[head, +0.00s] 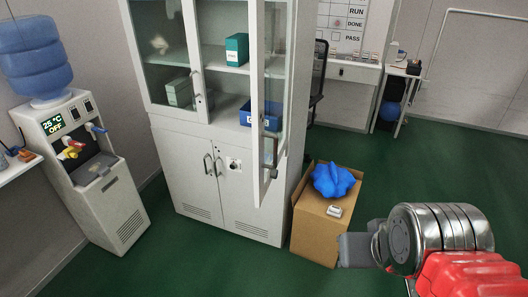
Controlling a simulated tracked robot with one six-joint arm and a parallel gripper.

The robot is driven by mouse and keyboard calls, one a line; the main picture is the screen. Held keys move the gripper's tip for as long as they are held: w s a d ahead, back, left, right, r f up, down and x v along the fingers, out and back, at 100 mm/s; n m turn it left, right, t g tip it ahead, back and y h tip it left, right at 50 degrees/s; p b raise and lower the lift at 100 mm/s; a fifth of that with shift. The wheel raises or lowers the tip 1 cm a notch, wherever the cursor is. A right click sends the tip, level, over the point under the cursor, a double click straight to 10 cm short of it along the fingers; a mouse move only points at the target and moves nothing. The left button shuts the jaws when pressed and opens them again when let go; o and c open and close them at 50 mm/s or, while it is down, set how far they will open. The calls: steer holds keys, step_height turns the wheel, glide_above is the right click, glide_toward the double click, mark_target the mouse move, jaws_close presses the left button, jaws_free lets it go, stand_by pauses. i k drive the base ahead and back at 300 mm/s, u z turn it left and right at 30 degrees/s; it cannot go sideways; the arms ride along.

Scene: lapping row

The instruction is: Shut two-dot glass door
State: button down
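A tall white cabinet (235,135) stands in the middle of the head view. Its upper right glass door (275,95) is swung open toward me and seen nearly edge-on, with a handle (270,152) low on it. The upper left glass door (163,55) looks shut, with its handle (196,88) on its right edge. I cannot make out dots on either door. My gripper (352,250) is at the lower right, in front of the cardboard box and apart from the open door. Whether its fingers are open cannot be told.
A cardboard box (313,240) with a blue bag (333,180) on top stands right of the cabinet, close to my gripper. A water dispenser (88,180) stands at left. Green floor (455,165) is free at right. Shelves hold green boxes (237,49) and a blue bin (262,115).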

mark_target(256, 8)
steer(key=u, duration=1.1)
steer(key=i, duration=1)
steer(key=u, duration=0.05)
